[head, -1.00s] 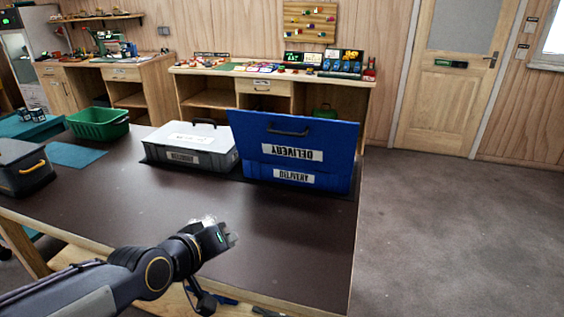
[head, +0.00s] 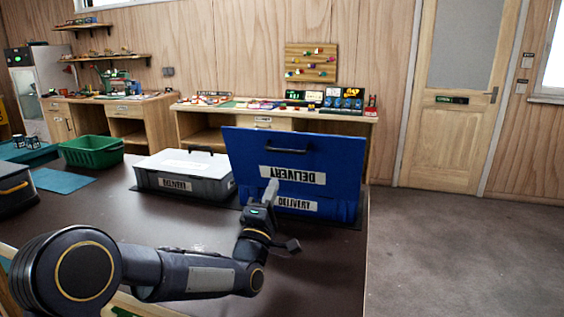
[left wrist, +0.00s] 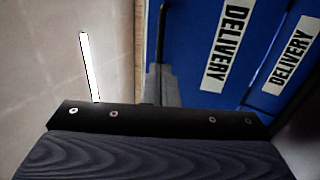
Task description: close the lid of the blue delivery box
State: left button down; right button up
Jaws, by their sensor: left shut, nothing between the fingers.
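The blue delivery box (head: 340,209) stands on the dark table near its right edge. Its blue lid (head: 335,160) is raised and stands up, with a black handle (head: 288,134) near its top and an upside-down DELIVERY label. My left gripper (head: 270,189) is shut and empty, in front of the box and overlapping the lower lid in the head view. I cannot tell whether it touches. In the left wrist view the blue lid (left wrist: 190,50) appears turned sideways beyond the shut fingers (left wrist: 165,86). My right gripper is not in view.
A grey box with a closed lid (head: 187,163) stands close left of the blue box. A green crate (head: 92,158) and a dark box (head: 14,190) are farther left. The front of the table (head: 180,220) is bare. Open floor lies to the right.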

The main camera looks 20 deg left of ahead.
aim_at(285, 152)
pick_arm(q)
jog(key=p+x, duration=0.1)
jog(key=x, duration=0.7)
jog(key=shift+w+r, duration=0.2)
jog(key=shift+w, duration=0.15)
jog(key=shift+r, duration=0.1)
